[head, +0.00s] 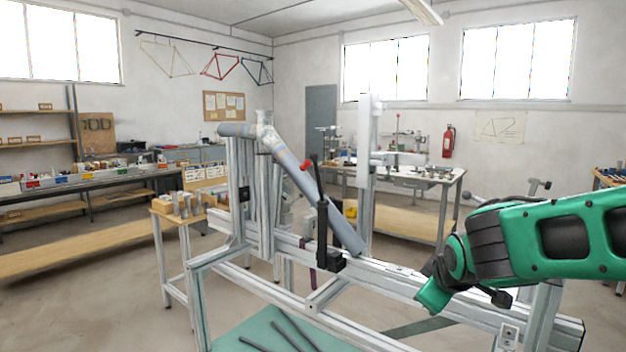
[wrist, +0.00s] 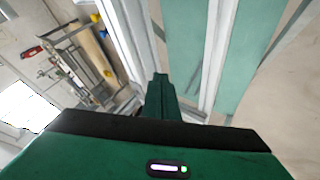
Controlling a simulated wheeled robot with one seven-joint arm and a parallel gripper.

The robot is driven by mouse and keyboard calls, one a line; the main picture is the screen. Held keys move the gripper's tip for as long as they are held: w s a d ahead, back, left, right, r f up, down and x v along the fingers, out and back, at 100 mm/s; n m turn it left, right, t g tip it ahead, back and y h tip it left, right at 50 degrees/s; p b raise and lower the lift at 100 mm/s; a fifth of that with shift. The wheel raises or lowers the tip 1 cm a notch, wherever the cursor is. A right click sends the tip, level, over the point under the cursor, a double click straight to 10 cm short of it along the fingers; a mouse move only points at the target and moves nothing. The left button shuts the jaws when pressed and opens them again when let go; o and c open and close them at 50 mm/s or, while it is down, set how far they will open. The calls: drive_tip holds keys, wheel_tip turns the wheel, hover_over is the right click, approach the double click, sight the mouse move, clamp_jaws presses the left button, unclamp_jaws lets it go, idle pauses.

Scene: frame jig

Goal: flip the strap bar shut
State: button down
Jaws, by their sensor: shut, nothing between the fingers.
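The strap bar looks to be the slim black bar (head: 321,205) standing upright from a black block (head: 330,260) on the jig's rail (head: 385,272). A red knob (head: 306,165) shows beside the bar's upper end. My gripper (head: 428,300) is at the right of the bar and block, apart from them, near the rail's front side. Its fingers (wrist: 160,90) are shut and empty in the wrist view. I cannot make out the strap bar in the wrist view.
The jig's aluminium posts (head: 262,205) stand at the left of the tube. A teal panel (head: 262,328) with dark rods lies low inside the frame. A white upright column (head: 366,150) rises behind the rail. A bench (head: 410,185) stands farther back.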

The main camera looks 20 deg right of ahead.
drive_tip(key=w+a+r+n+t+y, duration=0.2)
drive_tip(key=w+a+r+n+t, duration=0.3)
drive_tip(key=a+r+n, duration=0.3)
drive_tip(key=w+a+r+n+t+y, duration=0.2)
drive_tip(key=w+a+r+n+t, duration=0.4)
drive_tip(key=a+r, duration=0.5)
drive_tip(key=shift+w+a+r+n+t, duration=0.3)
drive_tip(key=shift+w+r+n, duration=0.15)
drive_tip(key=shift+w+n, duration=0.7)
approach(318, 175)
drive_tip(key=w+a+r, duration=0.1)
drive_tip(key=w+a, duration=0.3)
drive_tip(key=shift+w+d+r, duration=0.35)
drive_tip(key=shift+w+d, duration=0.1)
drive_tip(key=shift+d, duration=0.2)
drive_tip(key=shift+w+d+r, duration=0.35)
drive_tip(key=shift+w+d, duration=0.15)
drive_tip(key=shift+d, duration=0.1)
